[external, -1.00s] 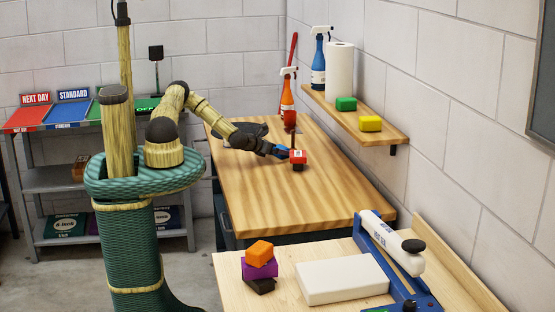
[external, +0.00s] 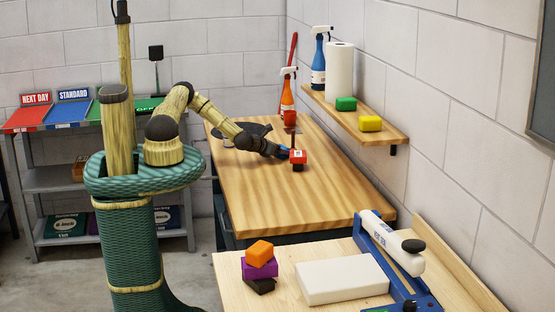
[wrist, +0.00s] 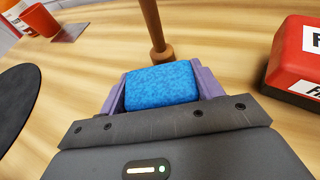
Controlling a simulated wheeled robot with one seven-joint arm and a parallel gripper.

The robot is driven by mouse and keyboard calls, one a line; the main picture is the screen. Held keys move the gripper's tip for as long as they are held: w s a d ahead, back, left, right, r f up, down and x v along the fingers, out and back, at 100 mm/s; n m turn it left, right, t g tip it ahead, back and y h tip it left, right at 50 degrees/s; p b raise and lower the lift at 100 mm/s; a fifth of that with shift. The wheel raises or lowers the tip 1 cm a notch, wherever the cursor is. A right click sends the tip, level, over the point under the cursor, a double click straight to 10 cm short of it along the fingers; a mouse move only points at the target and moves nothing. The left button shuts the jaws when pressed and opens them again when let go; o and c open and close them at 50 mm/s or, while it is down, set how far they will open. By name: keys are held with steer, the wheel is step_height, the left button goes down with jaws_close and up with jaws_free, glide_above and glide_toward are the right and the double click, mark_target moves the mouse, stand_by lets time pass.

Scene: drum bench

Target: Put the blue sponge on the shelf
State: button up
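The blue sponge (wrist: 162,84) lies at the wooden bench top, between the two purple fingers of my gripper (wrist: 160,88) in the wrist view. It fills nearly the whole gap, and its sides look close to or against both fingers. Whether the fingers press on it cannot be told. In the external view my gripper (external: 278,152) is low over the bench and hides most of the sponge (external: 284,155).
A red block (external: 298,157), also in the wrist view (wrist: 297,55), sits right of my gripper. A thin upright brown shaft (wrist: 152,25) stands just beyond the sponge. A blue spray bottle (external: 318,70) and paper roll (external: 340,72) stand on the shelf. The near bench top (external: 300,200) is clear.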

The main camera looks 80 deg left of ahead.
mark_target(282, 147)
steer(key=shift+c, duration=0.7)
steer(key=shift+r, duration=0.1)
step_height(282, 147, up, 10)
steer(key=shift+f+b, duration=0.1)
steer(key=shift+b, duration=0.65)
steer(key=shift+d, duration=0.1)
steer(key=w+d+h, duration=0.1)
steer(key=d, duration=0.4)
steer(key=w+d+m, duration=0.1)
steer(key=w+d, duration=0.1)
steer(key=d, duration=0.3)
steer(key=w+d+m+h, duration=0.1)
steer(key=d, duration=0.5)
steer(key=shift+w+f+t+h, duration=0.25)
steer(key=shift+w+t+h, duration=0.05)
steer(key=shift+w, duration=0.05)
steer(key=s+d+m+h, duration=0.1)
steer(key=d+m+h, duration=0.1)
steer(key=d, duration=1.7)
steer(key=shift+s+m+h, duration=0.3)
steer(key=shift+s+h, duration=0.05)
steer(key=shift+h, duration=0.05)
